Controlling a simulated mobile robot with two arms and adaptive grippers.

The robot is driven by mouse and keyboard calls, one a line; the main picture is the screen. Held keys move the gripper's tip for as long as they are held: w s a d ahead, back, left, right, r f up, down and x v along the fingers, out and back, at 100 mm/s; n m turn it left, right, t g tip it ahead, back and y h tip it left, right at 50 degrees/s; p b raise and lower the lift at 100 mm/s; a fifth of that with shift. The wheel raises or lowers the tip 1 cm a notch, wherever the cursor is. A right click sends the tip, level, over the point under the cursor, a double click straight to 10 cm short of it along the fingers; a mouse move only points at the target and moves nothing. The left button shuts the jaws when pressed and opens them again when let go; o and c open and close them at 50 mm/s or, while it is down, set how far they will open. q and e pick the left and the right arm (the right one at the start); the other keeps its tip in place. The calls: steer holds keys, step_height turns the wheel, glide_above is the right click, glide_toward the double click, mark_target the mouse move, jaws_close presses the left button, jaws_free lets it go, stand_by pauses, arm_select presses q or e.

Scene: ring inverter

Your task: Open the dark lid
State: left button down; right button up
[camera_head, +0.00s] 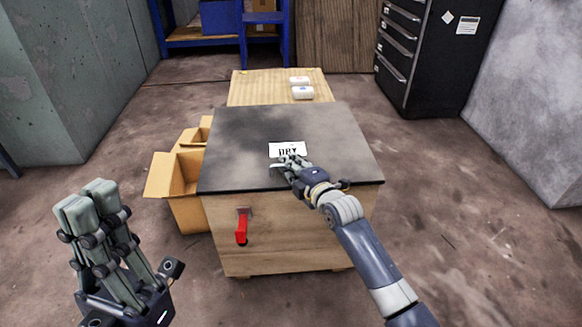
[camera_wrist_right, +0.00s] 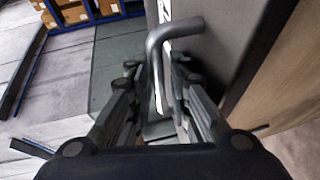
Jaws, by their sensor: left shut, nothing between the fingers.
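The dark lid (camera_head: 245,135) lies flat and closed on top of a wooden box (camera_head: 290,240). A white label reading "DRY" (camera_head: 287,148) is on the lid near its front. A grey metal handle (camera_wrist_right: 158,60) stands out from the lid in the right wrist view. My right gripper (camera_head: 285,164) is over the lid's front part, just below the label. In the right wrist view its fingers are spread on either side of the handle, with gaps visible; contact is not clear. My left gripper (camera_head: 88,195) is shut and empty, raised at the lower left, apart from the box.
A red latch handle (camera_head: 242,227) hangs on the box's front. An open cardboard box (camera_head: 160,178) stands left of it. Behind the lid is a wooden surface (camera_head: 250,88) with two small white items (camera_head: 301,87). A black drawer cabinet (camera_head: 425,60) stands back right. Floor at right is clear.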

jaws_close()
